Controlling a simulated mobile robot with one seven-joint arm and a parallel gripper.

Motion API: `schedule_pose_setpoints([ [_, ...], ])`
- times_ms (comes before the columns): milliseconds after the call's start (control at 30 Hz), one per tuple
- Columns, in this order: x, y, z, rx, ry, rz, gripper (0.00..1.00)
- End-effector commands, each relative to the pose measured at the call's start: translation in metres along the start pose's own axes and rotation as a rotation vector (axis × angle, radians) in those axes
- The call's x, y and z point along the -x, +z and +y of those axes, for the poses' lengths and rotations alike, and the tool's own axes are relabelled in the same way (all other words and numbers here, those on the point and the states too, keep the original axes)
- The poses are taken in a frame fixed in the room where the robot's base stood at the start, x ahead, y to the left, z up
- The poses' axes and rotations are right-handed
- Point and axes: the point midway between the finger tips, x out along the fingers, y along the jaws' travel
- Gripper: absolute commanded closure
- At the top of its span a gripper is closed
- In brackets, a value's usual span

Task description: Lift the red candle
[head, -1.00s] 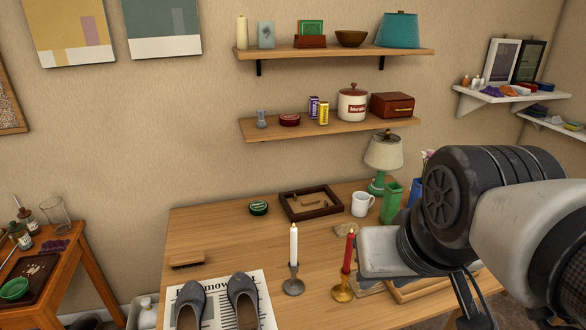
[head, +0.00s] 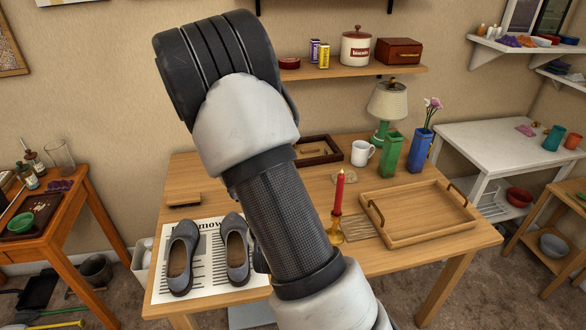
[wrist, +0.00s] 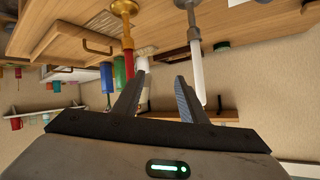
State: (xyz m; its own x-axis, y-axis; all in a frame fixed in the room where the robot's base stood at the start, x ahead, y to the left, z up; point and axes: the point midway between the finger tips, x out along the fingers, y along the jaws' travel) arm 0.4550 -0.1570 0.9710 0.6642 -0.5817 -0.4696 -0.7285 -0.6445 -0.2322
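The red candle (head: 339,193) stands upright in a brass holder (head: 335,230) on the wooden table, just right of my arm in the head view. In the wrist view, where the table is at the top, the red candle (wrist: 129,64) hangs tip-down near the left finger. My gripper (wrist: 160,76) is open, with nothing between its fingers. A white candle (wrist: 197,72) in a grey holder (wrist: 190,7) is near the right finger. In the head view my arm hides the white candle and my gripper.
A wooden tray (head: 387,239) lies right of the red candle. Grey shoes (head: 183,256) rest on a newspaper (head: 212,283) at left. A white mug (head: 362,152), green vase (head: 391,155), blue vase (head: 420,152) and lamp (head: 387,103) stand behind.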

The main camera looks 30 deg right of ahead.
Motion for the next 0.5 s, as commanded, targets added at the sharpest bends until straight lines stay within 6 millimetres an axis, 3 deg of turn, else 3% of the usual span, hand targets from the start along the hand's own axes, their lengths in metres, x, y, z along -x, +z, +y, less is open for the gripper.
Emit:
schedule_pose_setpoints([
  [33, -0.009, 0.007, 0.023, 0.041, 0.030, 0.080, 0.62],
  [200, -0.009, -0.010, 0.058, 0.154, 0.036, 0.336, 0.62],
  [400, -0.001, -0.021, 0.066, 0.237, 0.002, 0.479, 0.62],
  [500, -0.009, -0.024, 0.065, 0.243, -0.004, 0.499, 0.62],
])
